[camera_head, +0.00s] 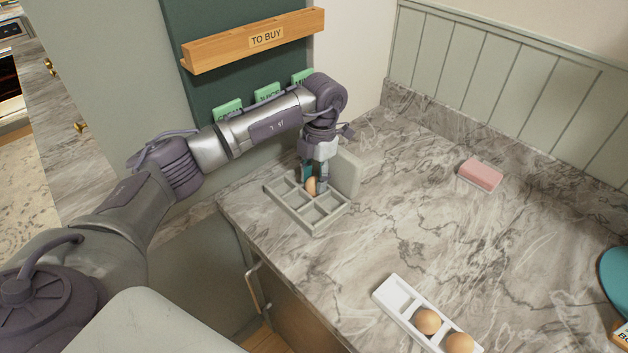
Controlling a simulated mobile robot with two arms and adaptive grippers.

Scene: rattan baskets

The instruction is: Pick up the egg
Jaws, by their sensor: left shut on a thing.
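A brown egg (311,187) is at the back of a grey compartment tray (309,224) on the marble counter. My left gripper (315,182) points down over the tray and is shut on this egg. The fingers hide part of the egg, and I cannot tell whether it touches the tray floor. Two more brown eggs, one (427,321) and another (459,343), sit in a white egg holder (397,294) at the bottom of the view. My right gripper is not in view.
A grey upright block (346,172) stands right beside the gripper. A pink sponge-like block (481,174) lies at the back right. A teal round object (614,275) is at the right edge. The middle of the counter is clear. A wooden "TO BUY" rack (255,40) hangs behind the arm.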

